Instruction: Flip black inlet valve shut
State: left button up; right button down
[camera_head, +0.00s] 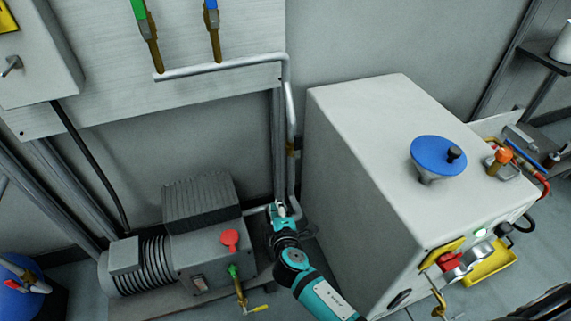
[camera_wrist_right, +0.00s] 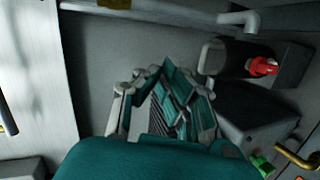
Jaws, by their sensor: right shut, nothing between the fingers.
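I cannot pick out a black inlet valve for certain. A dark bar (camera_wrist_right: 6,112) with a brass-coloured bit below it shows at the left edge of the right wrist view; I cannot tell whether it is the valve. My right gripper (camera_head: 278,208) is low between the pump and the grey cabinet, close to the vertical pipe. It hides what is behind it. In the right wrist view its fingers (camera_wrist_right: 163,75) meet at the tips, shut with nothing held. My left gripper is in neither view.
The pump (camera_head: 200,202) with a red knob (camera_head: 230,238) and a green-handled valve (camera_head: 233,272) stands left of my gripper. The grey cabinet (camera_head: 370,150) stands right, with a blue funnel-like part (camera_head: 430,155) on top. Grey pipes (camera_head: 288,120) run down the wall.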

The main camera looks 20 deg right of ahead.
aim_at(298, 143)
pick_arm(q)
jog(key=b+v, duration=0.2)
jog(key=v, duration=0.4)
pick_arm(e)
notch_tip(298, 143, up, 11)
jog(key=w+t+h, duration=0.1)
jog(key=w+t, duration=0.1)
jog(key=t, duration=0.1)
jog(key=shift+a+f+n+h, duration=0.2)
jog(key=shift+n+h, duration=0.1)
jog(key=shift+n, duration=0.1)
pick_arm(q)
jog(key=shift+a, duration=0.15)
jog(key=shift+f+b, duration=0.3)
jog(key=shift+b, duration=0.1)
pick_arm(e)
jog(key=w+d, duration=0.6)
jog(key=w, duration=0.4)
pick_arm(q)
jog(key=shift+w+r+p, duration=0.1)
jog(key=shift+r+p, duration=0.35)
pick_arm(e)
jog(key=shift+d+r+m, duration=0.25)
jog(key=shift+d+m, duration=0.2)
jog(key=shift+m, duration=0.25)
